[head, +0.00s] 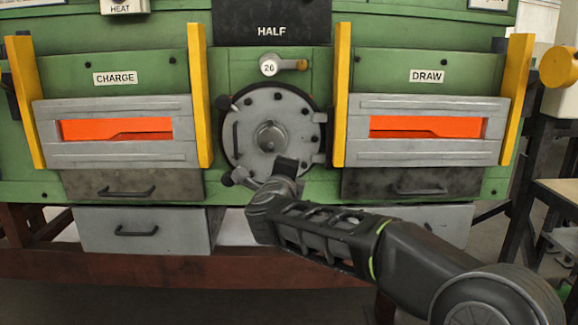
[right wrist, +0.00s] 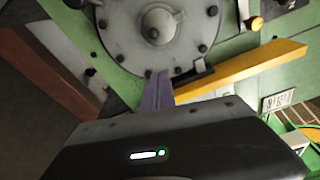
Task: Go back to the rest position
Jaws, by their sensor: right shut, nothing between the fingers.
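My right arm reaches in from the lower right in the head view. Its gripper (head: 286,166) is in front of the lower part of the round grey hatch (head: 270,110) on the green furnace front. In the right wrist view the fingers (right wrist: 157,90) are together and empty, and overlap the lower rim of the hatch (right wrist: 155,32). I cannot tell whether they touch it. My left gripper is not in view.
The CHARGE door (head: 115,154) is at left and the DRAW door (head: 425,154) at right, each with a glowing orange slot between yellow posts. Drawers with handles sit below. A metal stand (head: 560,190) is at far right. Open floor shows at the front left.

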